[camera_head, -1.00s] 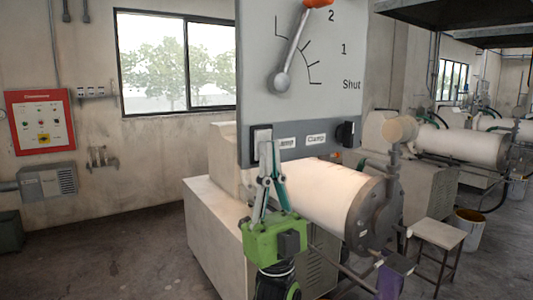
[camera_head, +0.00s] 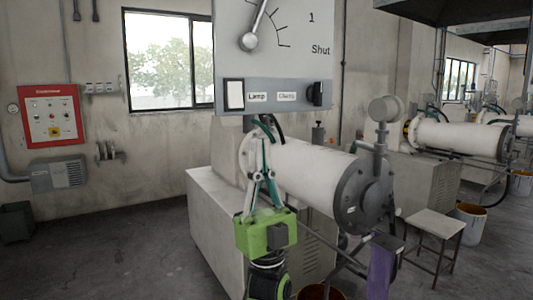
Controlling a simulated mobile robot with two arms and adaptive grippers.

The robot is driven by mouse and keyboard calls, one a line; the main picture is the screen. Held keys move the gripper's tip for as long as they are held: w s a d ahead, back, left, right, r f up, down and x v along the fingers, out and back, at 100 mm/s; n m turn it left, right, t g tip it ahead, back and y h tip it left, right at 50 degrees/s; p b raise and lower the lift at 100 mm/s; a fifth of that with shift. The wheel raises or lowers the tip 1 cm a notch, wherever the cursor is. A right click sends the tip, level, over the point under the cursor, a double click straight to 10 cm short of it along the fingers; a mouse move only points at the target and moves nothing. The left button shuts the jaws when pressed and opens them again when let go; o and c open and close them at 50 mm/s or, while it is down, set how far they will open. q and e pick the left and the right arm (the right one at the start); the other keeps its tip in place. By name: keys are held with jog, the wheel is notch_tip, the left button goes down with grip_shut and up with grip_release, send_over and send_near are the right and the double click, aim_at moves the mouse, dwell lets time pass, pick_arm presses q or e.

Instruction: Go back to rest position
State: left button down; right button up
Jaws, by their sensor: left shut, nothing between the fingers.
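My left gripper (camera_head: 259,143), with a green body and grey fingers, points upward in front of the white mill cylinder (camera_head: 305,172). Its fingers come together at the top and hold nothing. The grey control panel (camera_head: 283,70) is above it, with a lever (camera_head: 257,24), a white lamp switch (camera_head: 235,95) and a black clamp knob (camera_head: 317,93). The fingertips are below the panel's lower edge, apart from the switch in the picture. My right gripper is not in view.
A stool (camera_head: 436,222) and a bucket (camera_head: 471,222) stand right of the mill. A red control box (camera_head: 49,115) hangs on the left wall. More mills (camera_head: 455,138) stand behind at the right.

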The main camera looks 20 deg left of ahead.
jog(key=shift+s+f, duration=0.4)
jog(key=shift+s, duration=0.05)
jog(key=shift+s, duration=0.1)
